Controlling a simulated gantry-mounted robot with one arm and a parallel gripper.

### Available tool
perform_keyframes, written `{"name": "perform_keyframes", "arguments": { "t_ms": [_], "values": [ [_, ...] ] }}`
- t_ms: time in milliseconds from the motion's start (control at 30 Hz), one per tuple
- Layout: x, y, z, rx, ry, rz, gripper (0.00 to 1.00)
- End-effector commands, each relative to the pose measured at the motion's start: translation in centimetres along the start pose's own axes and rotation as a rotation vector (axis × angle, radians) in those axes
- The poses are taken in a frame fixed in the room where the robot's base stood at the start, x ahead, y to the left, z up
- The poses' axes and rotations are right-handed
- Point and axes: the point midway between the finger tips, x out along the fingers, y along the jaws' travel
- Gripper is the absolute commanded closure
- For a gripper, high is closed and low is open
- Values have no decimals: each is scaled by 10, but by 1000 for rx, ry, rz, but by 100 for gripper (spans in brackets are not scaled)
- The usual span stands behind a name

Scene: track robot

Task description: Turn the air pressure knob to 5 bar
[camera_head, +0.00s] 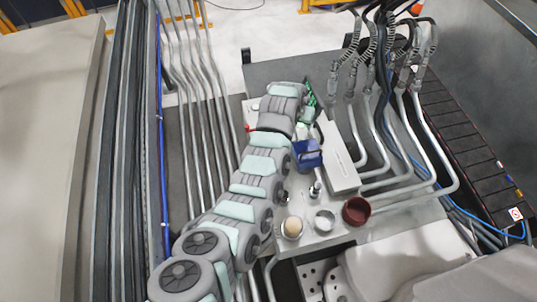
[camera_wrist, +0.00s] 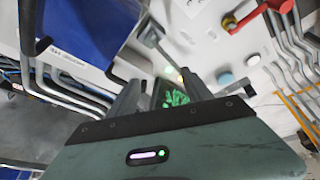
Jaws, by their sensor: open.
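I cannot make out the air pressure knob or its scale for certain in either view. In the wrist view, my gripper (camera_wrist: 165,82) is open, with its two dark fingers apart over a white panel. A dark piece with a green pattern (camera_wrist: 176,95) shows between the fingers; I cannot tell whether it touches them. A red lever with a yellow hub (camera_wrist: 230,23) is at the upper right of the panel. A light blue round button (camera_wrist: 225,77) and a white round button (camera_wrist: 252,60) are below it. In the head view my arm hides most of the gripper.
A blue box (camera_head: 307,154) stands beside my arm and also shows large in the wrist view (camera_wrist: 85,28). Metal pipes (camera_head: 385,160) run along the right. A dark red cup (camera_head: 356,211) and a round holder with a tan ball (camera_head: 292,228) stand in front.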

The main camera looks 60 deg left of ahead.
Motion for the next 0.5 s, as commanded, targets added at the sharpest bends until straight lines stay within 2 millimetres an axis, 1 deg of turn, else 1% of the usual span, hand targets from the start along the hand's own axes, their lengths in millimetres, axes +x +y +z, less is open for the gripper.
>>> {"name": "perform_keyframes", "arguments": {
  "t_ms": [33,100,200,300,367,433,500],
  "values": [
    [-4,-28,16,-16,-76,-13,42],
    [-14,-50,39,-29,-181,-18,42],
    [-31,-72,62,-44,-286,-24,42],
    [-41,-83,76,-54,-343,-25,42],
    [-43,-86,80,-56,-360,-25,42],
    [-41,-86,82,-57,-366,-25,42],
    [-35,-86,84,-56,-366,-25,42]
  ]
}}
